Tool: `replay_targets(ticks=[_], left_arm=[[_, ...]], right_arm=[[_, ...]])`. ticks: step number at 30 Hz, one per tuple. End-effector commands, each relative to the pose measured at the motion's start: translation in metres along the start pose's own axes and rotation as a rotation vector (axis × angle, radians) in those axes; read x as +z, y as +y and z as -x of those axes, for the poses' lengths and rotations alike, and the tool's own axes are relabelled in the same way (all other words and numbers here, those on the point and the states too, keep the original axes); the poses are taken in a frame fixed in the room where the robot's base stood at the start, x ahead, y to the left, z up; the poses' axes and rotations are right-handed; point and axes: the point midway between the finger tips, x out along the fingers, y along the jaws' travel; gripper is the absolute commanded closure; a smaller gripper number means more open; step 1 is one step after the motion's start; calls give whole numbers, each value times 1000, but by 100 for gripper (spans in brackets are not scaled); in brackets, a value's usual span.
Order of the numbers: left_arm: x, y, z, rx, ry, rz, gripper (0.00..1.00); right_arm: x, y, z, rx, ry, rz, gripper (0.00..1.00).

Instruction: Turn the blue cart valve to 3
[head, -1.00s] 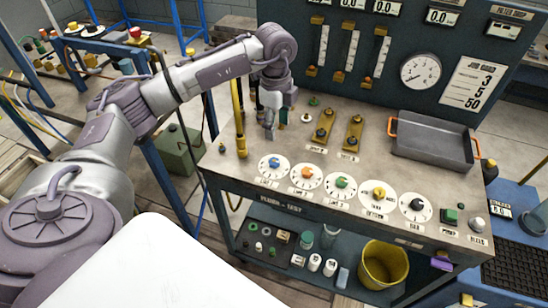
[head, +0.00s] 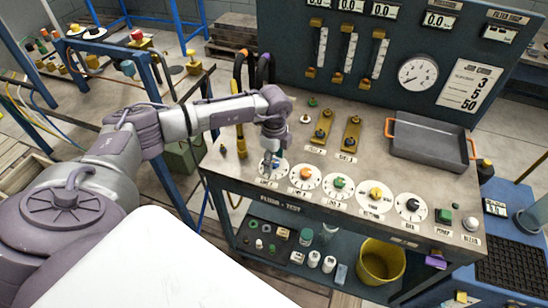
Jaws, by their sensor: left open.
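The blue cart valve has a white round dial (head: 281,172) and is the leftmost in a row along the front of the test cart's top. My left gripper (head: 270,161) is open, pointing down right over this dial. It hides most of the blue knob and part of the dial face. I cannot tell whether the fingers are around the knob or just above it, or where the knob points. My right gripper is not in view.
Dials with orange (head: 306,173), green (head: 339,182), yellow (head: 375,193) and black (head: 412,204) knobs continue the row to the right. Behind stand two brass valve blocks (head: 351,134) and a grey tray (head: 428,145). A job card (head: 469,85) shows 3, 5, 50.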

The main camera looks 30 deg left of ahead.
Motion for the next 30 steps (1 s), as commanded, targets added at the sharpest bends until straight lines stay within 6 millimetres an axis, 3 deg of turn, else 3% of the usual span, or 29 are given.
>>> replay_targets(ticks=[8, 18, 30], left_arm=[[0, 0, -1, 0, 0, 0, 43], [0, 0, -1, 0, 0, 0, 99], [0, 0, -2, 0, 0, -72, 100]], right_arm=[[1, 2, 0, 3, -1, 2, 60], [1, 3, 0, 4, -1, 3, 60], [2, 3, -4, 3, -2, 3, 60]])
